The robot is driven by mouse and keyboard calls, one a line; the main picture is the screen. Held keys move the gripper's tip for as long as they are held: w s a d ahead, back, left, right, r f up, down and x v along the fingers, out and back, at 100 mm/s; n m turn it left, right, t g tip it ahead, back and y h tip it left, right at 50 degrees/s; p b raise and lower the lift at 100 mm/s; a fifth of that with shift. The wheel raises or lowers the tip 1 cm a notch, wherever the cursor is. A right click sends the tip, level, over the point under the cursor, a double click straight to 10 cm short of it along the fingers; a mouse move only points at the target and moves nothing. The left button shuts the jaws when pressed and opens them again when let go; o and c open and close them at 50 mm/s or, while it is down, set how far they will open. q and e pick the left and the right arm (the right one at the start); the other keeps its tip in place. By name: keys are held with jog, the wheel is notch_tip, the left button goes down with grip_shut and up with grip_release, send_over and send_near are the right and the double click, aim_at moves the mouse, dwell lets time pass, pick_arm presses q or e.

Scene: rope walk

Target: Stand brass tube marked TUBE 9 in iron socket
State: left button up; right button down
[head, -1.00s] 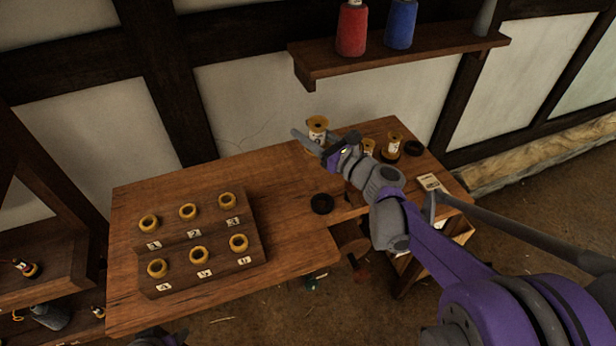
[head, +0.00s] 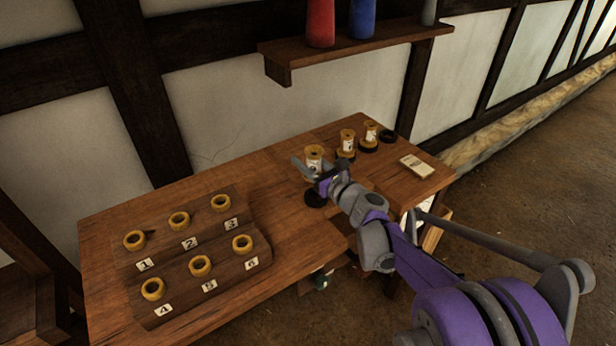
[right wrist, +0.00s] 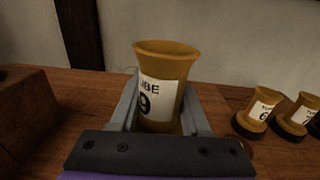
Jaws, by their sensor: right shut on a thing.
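My right gripper (head: 313,172) is shut on the brass tube marked TUBE 9 (right wrist: 163,88). The tube is upright or nearly so, flared at its rim, with a white label facing the right wrist camera. In the head view the tube (head: 313,153) shows just above a dark round iron socket (head: 315,199) on the table. The gripper hides the tube's lower end, so I cannot tell how far above the socket it is. My left gripper is not in view.
Two labelled brass tubes (head: 347,139) (head: 370,131) stand in dark sockets behind right, near another dark ring (head: 388,136). A card (head: 417,166) lies at the table's right. A numbered rack (head: 196,283) with several brass rings is at left. A shelf (head: 350,48) hangs above.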

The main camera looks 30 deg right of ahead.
aim_at(310, 189)
jog(key=shift+w+d+f+b, duration=0.2)
jog(key=shift+d+f+b, duration=0.2)
jog(key=shift+d+f, duration=0.4)
notch_tip(310, 189, down, 5)
jog(key=b, duration=0.4)
jog(key=shift+a+f, duration=0.15)
jog(key=shift+f, duration=0.05)
jog(key=shift+p, duration=0.3)
jog(key=shift+f+b, duration=0.4)
jog(key=shift+f, duration=0.15)
dwell(0.7)
jog(key=c, duration=0.7)
grip_release()
jog(key=shift+o, duration=0.2)
jog(key=shift+s+d+p, duration=0.2)
jog(key=shift+s, duration=1.65)
jog(key=shift+s+d+p, duration=0.15)
jog(key=shift+s+p, duration=0.05)
jog(key=shift+s, duration=1.6)
jog(key=shift+s+d+p, duration=0.2)
jog(key=shift+s, duration=1.65)
